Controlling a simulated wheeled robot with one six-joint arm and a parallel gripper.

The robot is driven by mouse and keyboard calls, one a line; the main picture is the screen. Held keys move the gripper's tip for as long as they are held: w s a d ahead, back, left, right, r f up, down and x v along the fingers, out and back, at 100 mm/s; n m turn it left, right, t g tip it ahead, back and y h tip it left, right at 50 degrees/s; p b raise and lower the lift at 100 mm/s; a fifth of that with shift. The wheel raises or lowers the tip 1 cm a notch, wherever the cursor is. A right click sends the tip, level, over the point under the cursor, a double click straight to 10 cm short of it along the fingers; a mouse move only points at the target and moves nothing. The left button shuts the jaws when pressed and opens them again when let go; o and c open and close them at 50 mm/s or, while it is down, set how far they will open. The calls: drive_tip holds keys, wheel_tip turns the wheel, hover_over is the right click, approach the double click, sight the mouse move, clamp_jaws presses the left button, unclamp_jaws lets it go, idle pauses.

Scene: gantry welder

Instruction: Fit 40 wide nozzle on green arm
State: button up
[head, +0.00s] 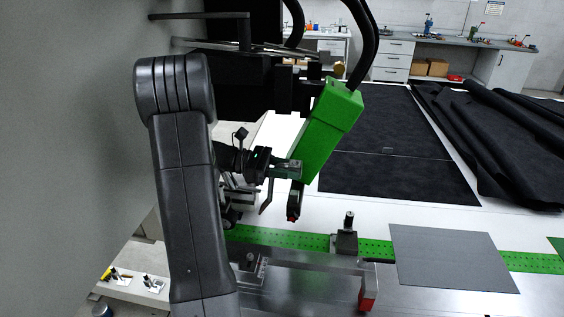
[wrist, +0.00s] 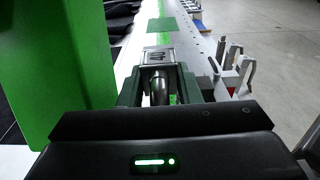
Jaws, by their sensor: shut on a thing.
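My gripper (head: 284,168) is shut on a grey metal nozzle (wrist: 157,56), whose top face looks marked 40 in the wrist view. The two dark green fingers (wrist: 158,86) stand on either side of the nozzle's dark round part. The green arm (head: 328,122) hangs tilted above the table in the head view. Its green side (wrist: 72,75) fills the left of the wrist view. My gripper is close beside its lower end, and I cannot tell whether the nozzle touches it. The arm's mounting end is not clearly visible.
A steel rail with clamps (head: 345,238) and a green perforated strip (head: 305,239) run below. A grey plate (head: 450,257) and black fabric (head: 400,140) lie on the table. A small white tray (head: 135,284) with parts sits lower left; a wall is close at left.

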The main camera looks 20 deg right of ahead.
drive_tip(key=shift+s+f+b, duration=0.2)
drive_tip(key=shift+f+b, duration=0.15)
drive_tip(key=shift+f, duration=0.05)
drive_tip(key=b, duration=0.4)
hover_over(289, 200)
wheel_tip(289, 200, down, 4)
drive_tip(key=shift+f, duration=0.1)
drive_tip(key=shift+a+p, duration=0.1)
drive_tip(key=shift+p, duration=0.65)
idle(0.4)
drive_tip(key=shift+f+b, duration=1)
drive_tip(key=shift+f, duration=0.9)
drive_tip(key=o, duration=1.2)
wheel_tip(289, 200, up, 10)
drive_tip(key=shift+r+b, duration=0.1)
drive_tip(key=shift+b, duration=0.35)
